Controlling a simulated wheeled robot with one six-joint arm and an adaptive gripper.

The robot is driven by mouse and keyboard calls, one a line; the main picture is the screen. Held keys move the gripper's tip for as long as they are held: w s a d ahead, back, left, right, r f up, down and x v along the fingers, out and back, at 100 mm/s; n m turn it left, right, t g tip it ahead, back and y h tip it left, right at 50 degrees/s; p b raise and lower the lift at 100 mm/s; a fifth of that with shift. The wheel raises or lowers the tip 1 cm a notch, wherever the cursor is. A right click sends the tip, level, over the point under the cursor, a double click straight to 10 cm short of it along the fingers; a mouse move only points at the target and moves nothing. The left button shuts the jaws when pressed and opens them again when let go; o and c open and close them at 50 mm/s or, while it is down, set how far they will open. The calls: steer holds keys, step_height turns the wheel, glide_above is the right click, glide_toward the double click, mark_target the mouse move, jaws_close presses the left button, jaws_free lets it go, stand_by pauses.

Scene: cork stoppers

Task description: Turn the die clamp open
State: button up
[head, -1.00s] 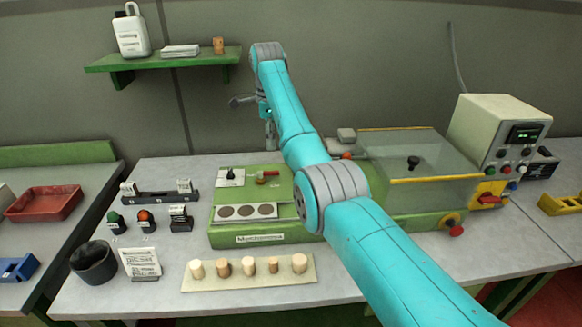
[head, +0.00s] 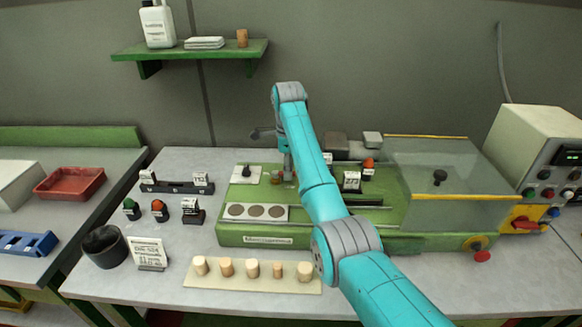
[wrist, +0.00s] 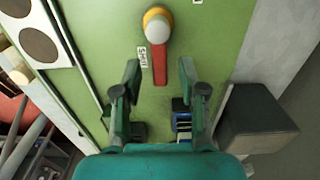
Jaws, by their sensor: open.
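The die clamp shows in the wrist view as a red lever (wrist: 159,66) on a yellow pivot with a pale round cap (wrist: 158,28). The lever points down the picture, towards my gripper. A small white label (wrist: 143,59) beside it seems to read SHUT. My gripper (wrist: 159,78) is open, with one finger on each side of the lever's free end and a gap on both sides. In the head view my gripper (head: 288,172) is low over the green machine (head: 258,232), and the arm hides most of the lever.
A plate with dark discs (head: 256,212) lies at the machine's front left. A clear cover (head: 450,172) is on its right, beside a control box (head: 545,150). A dark block (wrist: 253,122) stands right of my gripper in the wrist view. A cork board (head: 235,279) lies in front.

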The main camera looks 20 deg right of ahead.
jaws_close()
